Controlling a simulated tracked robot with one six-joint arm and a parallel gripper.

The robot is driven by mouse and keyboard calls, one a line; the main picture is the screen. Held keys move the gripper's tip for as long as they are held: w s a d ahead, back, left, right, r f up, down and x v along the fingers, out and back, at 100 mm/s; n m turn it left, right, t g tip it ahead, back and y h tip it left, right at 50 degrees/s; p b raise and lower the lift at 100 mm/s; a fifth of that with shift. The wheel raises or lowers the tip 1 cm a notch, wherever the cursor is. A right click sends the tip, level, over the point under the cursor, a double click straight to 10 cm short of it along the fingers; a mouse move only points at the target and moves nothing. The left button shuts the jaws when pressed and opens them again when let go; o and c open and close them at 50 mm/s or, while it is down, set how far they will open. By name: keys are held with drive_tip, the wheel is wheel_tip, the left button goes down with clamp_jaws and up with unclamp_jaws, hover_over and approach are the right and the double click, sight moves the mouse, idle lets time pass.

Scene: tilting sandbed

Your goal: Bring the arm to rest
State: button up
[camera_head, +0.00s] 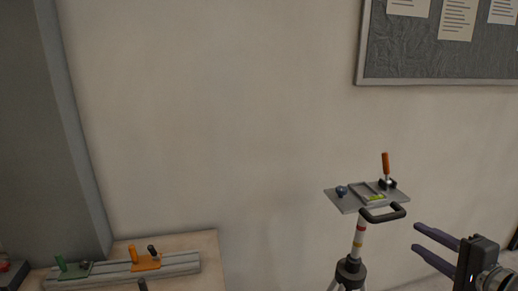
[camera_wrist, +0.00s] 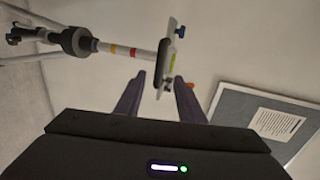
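My gripper (camera_head: 418,238) is at the lower right of the head view, with two dark fingers pointing left and a clear gap between them. In the wrist view my gripper (camera_wrist: 158,82) also shows its fingers spread, with nothing held between them. Beyond the fingers is a tripod (camera_head: 354,262) with a small grey plate (camera_head: 349,201) on top. The plate carries an orange-handled clamp (camera_head: 386,164), a blue knob (camera_head: 341,191) and a yellow-green level (camera_head: 376,197). A black loop handle (camera_head: 383,214) sticks out toward my gripper, apart from the fingers in the head view.
A wooden bench (camera_head: 205,245) at the lower left bears a grey rail (camera_head: 186,265) with an orange clamp (camera_head: 146,263) and a green clamp (camera_head: 75,271). A grey notice board (camera_head: 440,60) hangs on the pale wall. The wall between bench and tripod is bare.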

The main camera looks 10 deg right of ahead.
drive_tip(key=s+a+f+n+g+y, duration=0.1)
drive_tip(key=a+f+n+g, duration=0.15)
drive_tip(key=a, duration=0.55)
drive_tip(key=s+a+f+n+g+y, duration=0.15)
drive_tip(key=a+n+g, duration=0.25)
drive_tip(key=a, duration=0.4)
drive_tip(key=s+a+f+n+g, duration=0.1)
drive_tip(key=a+f+n+g, duration=0.2)
drive_tip(key=a, duration=0.5)
drive_tip(key=s+a+r+n+h, duration=0.2)
drive_tip(key=s+a+n+h, duration=0.2)
drive_tip(key=s+n, duration=0.3)
drive_tip(key=shift+a, duration=0.35)
drive_tip(key=shift+r, duration=0.1)
idle(1.0)
